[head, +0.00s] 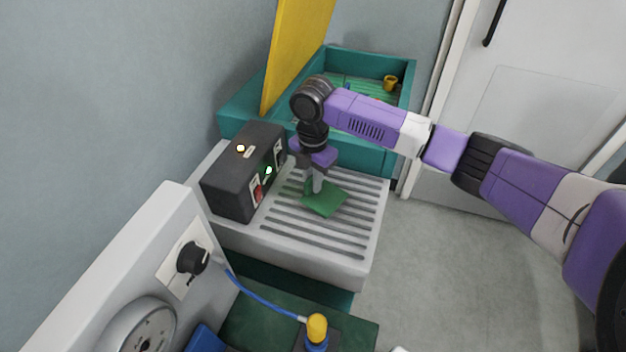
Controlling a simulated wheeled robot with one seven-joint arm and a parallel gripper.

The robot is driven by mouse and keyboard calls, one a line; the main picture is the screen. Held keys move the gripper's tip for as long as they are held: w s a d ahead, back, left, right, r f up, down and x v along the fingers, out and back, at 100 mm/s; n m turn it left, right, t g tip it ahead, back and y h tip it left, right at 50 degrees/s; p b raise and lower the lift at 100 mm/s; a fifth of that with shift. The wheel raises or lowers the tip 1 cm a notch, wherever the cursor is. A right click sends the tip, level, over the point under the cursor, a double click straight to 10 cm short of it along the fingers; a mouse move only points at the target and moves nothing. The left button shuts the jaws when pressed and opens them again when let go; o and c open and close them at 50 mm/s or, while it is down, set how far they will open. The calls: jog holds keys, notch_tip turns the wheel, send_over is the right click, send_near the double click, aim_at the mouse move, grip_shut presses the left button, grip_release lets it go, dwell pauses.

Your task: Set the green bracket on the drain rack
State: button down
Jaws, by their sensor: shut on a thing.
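The green bracket (324,200) is at the middle of the slatted drain rack (350,262), under my gripper (317,186). My gripper points down and is shut on the bracket's upright part, which the fingers partly hide. The bracket's flat plate is at or just above the slats; I cannot tell whether it touches them. The drain rack is a light grey block with dark parallel slots.
A black box (228,188) with switches and lights stands on the rack's left side. Behind is a teal basin (398,108) holding a yellow cup (390,83), with a yellow panel (292,45) beside it. A blue hose (262,302) and yellow-topped fitting (317,328) are in front.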

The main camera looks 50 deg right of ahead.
jog(key=shift+f, duration=0.5)
dwell(0.4)
jog(key=c, duration=1.3)
grip_release()
notch_tip(320, 180, up, 6)
jog(key=p, duration=0.5)
jog(key=shift+s, duration=0.1)
